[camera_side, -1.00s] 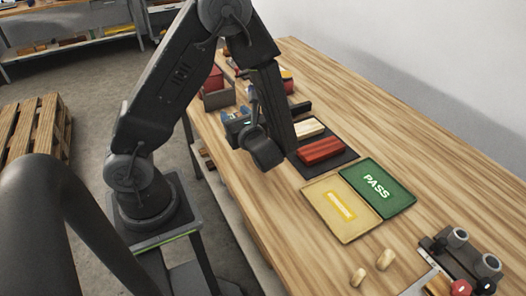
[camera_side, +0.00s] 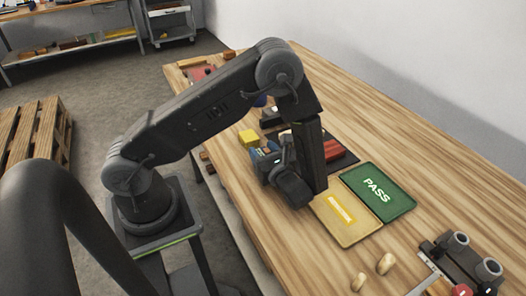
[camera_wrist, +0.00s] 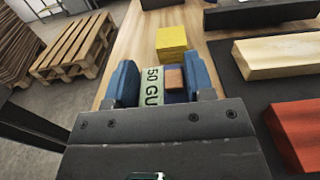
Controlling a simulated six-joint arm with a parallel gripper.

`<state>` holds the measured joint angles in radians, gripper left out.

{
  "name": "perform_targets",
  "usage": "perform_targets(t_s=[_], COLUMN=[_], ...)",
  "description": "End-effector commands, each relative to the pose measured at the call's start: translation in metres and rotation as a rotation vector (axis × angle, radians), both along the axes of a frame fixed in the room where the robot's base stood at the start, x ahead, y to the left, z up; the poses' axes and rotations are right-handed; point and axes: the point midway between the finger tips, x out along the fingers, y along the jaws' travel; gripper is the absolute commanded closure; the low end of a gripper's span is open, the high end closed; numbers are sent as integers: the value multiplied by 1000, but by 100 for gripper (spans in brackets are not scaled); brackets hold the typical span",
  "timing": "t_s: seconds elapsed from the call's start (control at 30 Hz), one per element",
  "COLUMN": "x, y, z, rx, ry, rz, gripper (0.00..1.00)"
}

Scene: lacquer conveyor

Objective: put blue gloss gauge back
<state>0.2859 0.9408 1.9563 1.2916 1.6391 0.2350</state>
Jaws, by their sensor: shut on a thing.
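The blue gloss gauge (camera_wrist: 153,88), with a pale label reading "50 GU" and a brown patch beside it, sits between the blue fingers of my gripper (camera_wrist: 165,82) in the wrist view. My gripper is shut on it. In the side view my gripper (camera_side: 268,165) is low over the table's left part, left of the dark mat and beyond the yellow tray. The gauge is mostly hidden there by my wrist. I cannot tell whether it touches the table.
A yellow block (camera_wrist: 172,40) stands just past the fingers. A cream block (camera_wrist: 285,55) and a red block (camera_wrist: 300,130) lie on a dark mat (camera_wrist: 238,80) at right. The yellow tray (camera_side: 350,230) and green PASS tray (camera_side: 388,199) are nearer the side camera.

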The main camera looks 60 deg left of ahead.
Motion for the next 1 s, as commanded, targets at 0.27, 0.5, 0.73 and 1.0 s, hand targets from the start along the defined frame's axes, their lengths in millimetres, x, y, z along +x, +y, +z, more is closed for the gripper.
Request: perform_targets(t_s=[0.27, 0.5, 0.73, 1.0], x=[0, 0, 0, 1], y=[0, 0, 0, -31], z=[-2, -2, -1, 0], rx=[0, 0, 0, -1], ry=[0, 0, 0, 0], rz=[0, 0, 0, -7], gripper=[47, 26, 26, 26])
